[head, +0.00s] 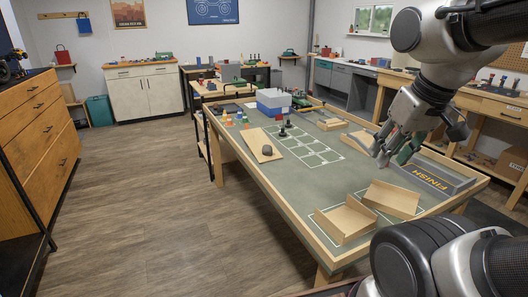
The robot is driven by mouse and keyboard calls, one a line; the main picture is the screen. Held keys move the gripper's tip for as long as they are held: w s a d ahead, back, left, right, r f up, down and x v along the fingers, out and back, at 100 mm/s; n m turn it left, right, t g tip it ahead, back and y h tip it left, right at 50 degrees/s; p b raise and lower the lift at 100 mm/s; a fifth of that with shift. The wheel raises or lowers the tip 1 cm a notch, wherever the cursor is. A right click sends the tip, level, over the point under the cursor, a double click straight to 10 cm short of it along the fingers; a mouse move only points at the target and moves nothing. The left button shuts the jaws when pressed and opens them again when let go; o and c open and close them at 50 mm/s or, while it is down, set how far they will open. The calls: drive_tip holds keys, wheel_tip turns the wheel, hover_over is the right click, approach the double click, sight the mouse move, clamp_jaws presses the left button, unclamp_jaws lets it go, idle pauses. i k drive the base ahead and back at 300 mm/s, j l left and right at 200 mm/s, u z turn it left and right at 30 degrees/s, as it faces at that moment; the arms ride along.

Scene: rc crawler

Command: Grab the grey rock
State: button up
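The grey rock (267,150) is a small dark rounded lump. It rests on a flat, light wooden board (257,141) on the left part of the green-topped table. My gripper (392,156) hangs above the right side of the table, well to the right of the rock and apart from it. Its fingers point down and look spread, with nothing visible held between them. A dark green shape shows beside the fingers; I cannot tell what it is.
The table has a raised wooden rim (290,222). Wooden ramps (345,220) stand at its near end, and a grey FINISH piece (432,178) is at the right. A black post (283,131) stands behind the rock. The floor (150,200) left of the table is clear.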

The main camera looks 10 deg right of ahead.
sight(266, 150)
drive_tip(key=i+j+z, duration=0.25)
drive_tip(key=j, duration=0.3)
drive_tip(key=j+z, duration=0.2)
drive_tip(key=j, duration=0.35)
drive_tip(key=i+j+z, duration=0.1)
drive_tip(key=j+z, duration=0.15)
drive_tip(key=j, duration=0.35)
drive_tip(key=i+j+z, duration=0.3)
drive_tip(key=i+j, duration=0.15)
drive_tip(key=j, duration=0.25)
drive_tip(key=i+j+z, duration=0.1)
drive_tip(key=j, duration=0.25)
drive_tip(key=i+j+z, duration=0.15)
drive_tip(key=j, duration=0.25)
drive_tip(key=i+j+z, duration=0.15)
drive_tip(key=j, duration=0.3)
drive_tip(key=i+j, duration=0.5)
drive_tip(key=j, duration=0.2)
drive_tip(key=z, duration=0.05)
